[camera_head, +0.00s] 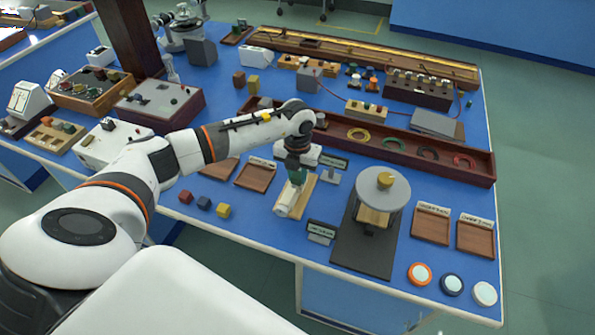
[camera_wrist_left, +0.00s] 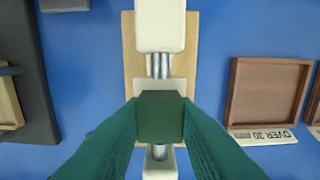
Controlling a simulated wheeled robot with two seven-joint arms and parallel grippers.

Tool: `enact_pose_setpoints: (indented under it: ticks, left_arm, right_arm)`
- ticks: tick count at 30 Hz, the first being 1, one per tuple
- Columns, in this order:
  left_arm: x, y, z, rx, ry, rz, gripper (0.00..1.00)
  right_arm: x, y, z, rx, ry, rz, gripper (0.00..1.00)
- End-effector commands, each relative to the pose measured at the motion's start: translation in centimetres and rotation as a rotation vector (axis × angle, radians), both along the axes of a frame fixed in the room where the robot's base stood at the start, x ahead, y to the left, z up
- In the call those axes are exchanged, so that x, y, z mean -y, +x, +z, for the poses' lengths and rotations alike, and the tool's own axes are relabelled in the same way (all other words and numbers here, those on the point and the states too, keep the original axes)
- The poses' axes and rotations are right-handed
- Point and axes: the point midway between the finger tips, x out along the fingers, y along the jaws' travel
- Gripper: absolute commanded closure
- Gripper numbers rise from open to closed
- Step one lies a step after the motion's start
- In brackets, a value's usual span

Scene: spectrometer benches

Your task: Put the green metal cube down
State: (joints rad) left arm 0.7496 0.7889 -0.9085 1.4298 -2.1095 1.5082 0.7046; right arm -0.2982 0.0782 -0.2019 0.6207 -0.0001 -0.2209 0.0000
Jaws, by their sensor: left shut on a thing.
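My left gripper (camera_head: 297,177) reaches down over a small device on a pale wooden base (camera_head: 307,190). In the left wrist view its two teal fingers (camera_wrist_left: 160,125) close from both sides on the dark green metal cube (camera_wrist_left: 160,114). The cube is over the middle of the device, between two white blocks (camera_wrist_left: 160,25) with metal rods (camera_wrist_left: 160,66). I cannot tell whether the cube touches the device below it. In the head view the cube is hard to separate from the green fingers. My right gripper is not in view.
Wooden trays with labels (camera_head: 255,176) lie left of the device. Red, blue and yellow cubes (camera_head: 223,211) lie nearer the front. A grey round-topped stand (camera_head: 396,183) and a small display (camera_head: 321,230) are to the right. A long wooden trough (camera_head: 470,172) runs behind.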

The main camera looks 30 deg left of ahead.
Motion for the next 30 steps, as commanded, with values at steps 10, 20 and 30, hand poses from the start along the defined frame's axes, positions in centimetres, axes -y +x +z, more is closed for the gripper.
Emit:
enact_pose_setpoints:
  ticks: [10,20,30]
  left_arm:
    - [0.0,0.0,-0.5,0.001,0.000,0.000,1.00]
    - [0.0,0.0,-0.3,0.001,0.000,0.000,0.52]
    - [0.0,0.1,2.6,0.006,0.001,-0.002,0.52]
  right_arm:
    - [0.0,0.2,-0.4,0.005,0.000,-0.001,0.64]
    - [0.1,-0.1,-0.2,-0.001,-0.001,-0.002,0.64]
    - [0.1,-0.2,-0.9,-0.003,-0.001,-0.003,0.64]
